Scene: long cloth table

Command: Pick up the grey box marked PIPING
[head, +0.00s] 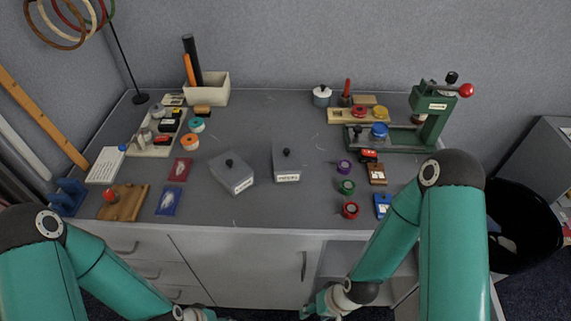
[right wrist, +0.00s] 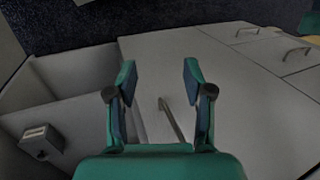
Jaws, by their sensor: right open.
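Two grey boxes with black knobs and white front labels are on the table in the head view. One box (head: 232,172) sits turned left of centre. The other box (head: 287,160) sits squarer, near the middle. The labels are too small to read surely, so I cannot tell which says PIPING. My right gripper (head: 319,306) is low in front of the cabinet, below the tabletop and apart from both boxes. In the right wrist view it (right wrist: 158,82) is open and empty. My left gripper (head: 197,315) is barely in view at the bottom edge, its fingers cut off.
Coloured tape rolls (head: 347,187) stand right of the boxes. Red and blue packets (head: 168,201) lie left. A green press (head: 432,118) stands at the back right, and a white bin (head: 208,90) at the back left. The table's front edge lies between my grippers and the boxes.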

